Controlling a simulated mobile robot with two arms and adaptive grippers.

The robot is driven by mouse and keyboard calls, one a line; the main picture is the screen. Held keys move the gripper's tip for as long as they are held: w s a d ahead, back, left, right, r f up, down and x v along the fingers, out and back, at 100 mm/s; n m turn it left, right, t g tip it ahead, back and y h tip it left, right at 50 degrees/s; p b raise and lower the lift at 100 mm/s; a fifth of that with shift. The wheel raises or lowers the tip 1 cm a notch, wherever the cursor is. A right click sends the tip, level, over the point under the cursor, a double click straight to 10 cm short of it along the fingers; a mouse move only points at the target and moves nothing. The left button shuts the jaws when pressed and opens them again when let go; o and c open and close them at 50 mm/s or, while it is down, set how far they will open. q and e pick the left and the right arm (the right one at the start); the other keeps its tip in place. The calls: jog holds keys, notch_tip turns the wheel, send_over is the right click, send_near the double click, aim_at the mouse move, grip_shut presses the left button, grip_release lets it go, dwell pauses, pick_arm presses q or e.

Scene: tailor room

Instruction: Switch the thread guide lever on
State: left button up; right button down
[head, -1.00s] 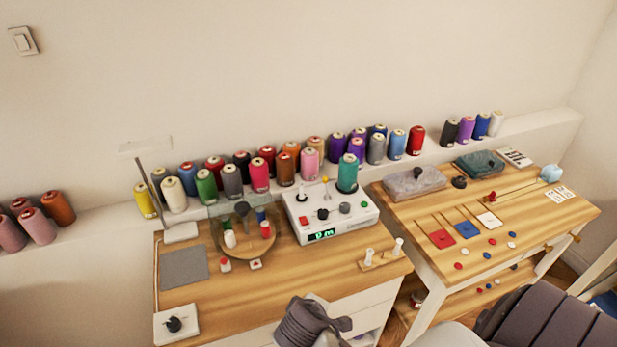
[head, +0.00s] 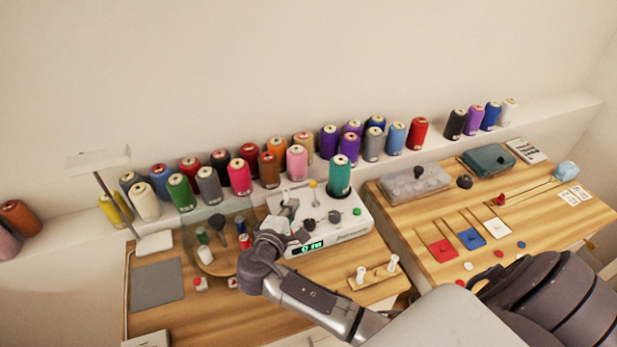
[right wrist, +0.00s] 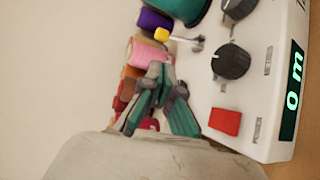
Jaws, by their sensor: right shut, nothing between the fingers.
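The white control box (head: 352,229) stands on the left table with a lit green display (head: 310,246). A thin lever with a yellow tip (head: 313,184) rises from its top; in the right wrist view this lever (right wrist: 183,39) sticks out towards the left. I cannot read a label at it. My right gripper (head: 287,210) is over the left part of the box. In the right wrist view its fingertips (right wrist: 157,82) are together and empty, a little apart from the yellow tip in the picture. My gripper covers part of the box's left side. My left gripper is out of view.
Black knobs (head: 334,216) and a green button (head: 357,211) sit on the box; a red button (right wrist: 225,121) shows in the right wrist view. A teal spool (head: 340,176) stands at its back. Several spools line the ledge behind. A clear guard (head: 222,225) stands left.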

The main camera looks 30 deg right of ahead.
jog(key=shift+s+a, duration=0.1)
jog(key=shift+a, duration=0.05)
jog(key=shift+s+a+r, duration=0.35)
jog(key=shift+a+r, duration=0.05)
jog(key=shift+a, duration=0.15)
jog(key=shift+w+d+f, duration=0.15)
jog(key=shift+w+d, duration=0.3)
jog(key=shift+d, duration=0.1)
jog(key=p+x, duration=0.2)
jog(key=x, duration=0.6)
jog(key=shift+d, duration=0.1)
jog(key=shift+w+d+f, duration=0.2)
jog(key=shift+w+d, duration=0.1)
jog(key=shift+d, duration=0.05)
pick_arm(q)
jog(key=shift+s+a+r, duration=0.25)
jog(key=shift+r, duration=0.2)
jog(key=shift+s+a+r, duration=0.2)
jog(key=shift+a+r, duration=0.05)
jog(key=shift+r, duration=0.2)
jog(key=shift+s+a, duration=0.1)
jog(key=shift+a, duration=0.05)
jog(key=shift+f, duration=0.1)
